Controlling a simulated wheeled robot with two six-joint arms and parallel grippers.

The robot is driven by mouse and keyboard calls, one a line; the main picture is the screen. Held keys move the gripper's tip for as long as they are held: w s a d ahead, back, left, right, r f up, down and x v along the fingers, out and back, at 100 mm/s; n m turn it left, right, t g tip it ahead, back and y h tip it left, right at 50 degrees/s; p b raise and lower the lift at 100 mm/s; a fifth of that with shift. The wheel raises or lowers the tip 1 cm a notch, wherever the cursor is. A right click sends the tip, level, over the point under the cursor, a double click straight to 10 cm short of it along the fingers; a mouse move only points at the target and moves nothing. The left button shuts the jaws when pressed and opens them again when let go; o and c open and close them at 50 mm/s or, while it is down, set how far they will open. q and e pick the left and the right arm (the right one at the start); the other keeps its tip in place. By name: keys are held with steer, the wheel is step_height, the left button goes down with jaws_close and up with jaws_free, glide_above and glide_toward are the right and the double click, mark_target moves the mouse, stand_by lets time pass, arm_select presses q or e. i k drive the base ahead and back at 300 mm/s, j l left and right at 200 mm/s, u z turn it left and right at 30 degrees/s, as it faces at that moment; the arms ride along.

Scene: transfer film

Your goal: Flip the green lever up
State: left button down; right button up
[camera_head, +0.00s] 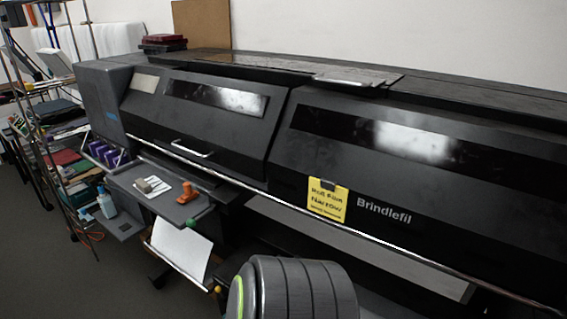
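A small green knob (190,223) shows at the front right edge of the grey side shelf, below the printer's left part. It looks like the end of the green lever; the rest of the lever is too small or hidden to make out, and I cannot tell its position. The large dark printer (400,165) marked Brindlefil fills most of the view. Neither of my grippers is in view.
The grey shelf (135,183) holds an orange-handled item (187,193) and a grey block (143,185) on a white sheet. White paper (180,245) hangs below. A yellow note (327,200) is clipped to the printer. A cluttered rack (62,150) stands at left, with open floor in front.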

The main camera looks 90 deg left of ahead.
mark_target(190, 222)
steer(key=u, duration=3.45)
